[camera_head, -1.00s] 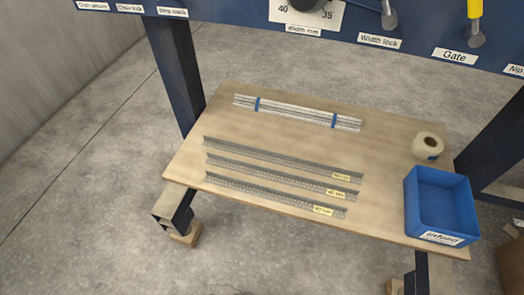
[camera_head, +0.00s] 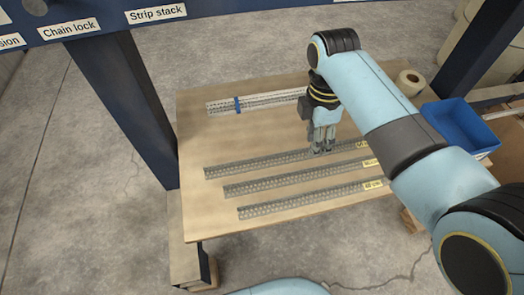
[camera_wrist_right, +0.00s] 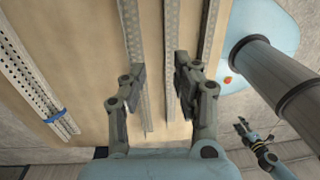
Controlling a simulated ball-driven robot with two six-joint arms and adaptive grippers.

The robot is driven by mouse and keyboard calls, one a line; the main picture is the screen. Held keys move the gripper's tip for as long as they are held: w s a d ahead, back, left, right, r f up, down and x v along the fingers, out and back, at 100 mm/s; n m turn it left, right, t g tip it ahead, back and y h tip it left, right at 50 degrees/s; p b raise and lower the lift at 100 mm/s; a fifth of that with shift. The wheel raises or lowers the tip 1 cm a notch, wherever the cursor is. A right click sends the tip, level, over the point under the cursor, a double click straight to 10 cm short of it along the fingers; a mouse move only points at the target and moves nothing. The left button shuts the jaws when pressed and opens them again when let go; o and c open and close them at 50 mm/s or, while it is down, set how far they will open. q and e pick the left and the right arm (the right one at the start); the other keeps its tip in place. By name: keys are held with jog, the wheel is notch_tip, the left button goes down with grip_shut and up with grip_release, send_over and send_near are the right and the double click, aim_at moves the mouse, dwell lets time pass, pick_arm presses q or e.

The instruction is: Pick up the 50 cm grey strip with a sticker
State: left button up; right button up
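Three grey perforated strips lie parallel on the wooden table: a far one (camera_head: 255,164), a middle one (camera_head: 290,182) and a near one (camera_head: 300,203). Each has a yellow sticker at its right end; the lengths are too small to read surely. My right gripper (camera_head: 322,149) points down at the far strip, its fingertips overlapping it right of the middle. In the wrist view my right gripper (camera_wrist_right: 160,78) is open, with a grey strip (camera_wrist_right: 169,50) running between its fingers, apparently not gripped. My left gripper (camera_wrist_right: 256,140) shows small in the wrist view; its fingers are unclear.
A bundle of white strips with blue bands (camera_head: 225,105) lies at the back of the table (camera_head: 200,140). A blue bin (camera_head: 458,128) and a tape roll (camera_head: 411,80) stand at the right. A dark blue machine leg (camera_head: 115,105) rises at the left.

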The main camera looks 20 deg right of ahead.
jog(key=w+a+r, duration=0.1)
jog(key=w+r, duration=0.1)
jog(key=w, duration=0.2)
jog(key=b, duration=0.2)
send_near(304, 146)
jog(key=s+a, duration=0.1)
jog(key=s+a+f, duration=0.1)
jog(key=s, duration=0.1)
jog(key=shift+t, duration=0.4)
jog(key=shift+d+f+b, duration=0.1)
jog(key=shift+f+b, duration=0.25)
jog(key=shift+f, duration=0.3)
jog(key=f, duration=0.1)
jog(key=f+b, duration=0.1)
jog(key=f, duration=0.1)
jog(key=f+b, duration=0.1)
jog(key=shift+w+d+f, duration=0.15)
jog(key=shift+d+f, duration=0.2)
pick_arm(q)
jog(key=f, duration=0.1)
jog(key=s+f, duration=0.1)
jog(key=f, duration=0.1)
jog(key=d+f, duration=0.1)
jog(key=shift+s+f, duration=0.2)
jog(key=shift+f, duration=0.2)
pick_arm(e)
jog(key=shift+r, duration=0.1)
grip_shut()
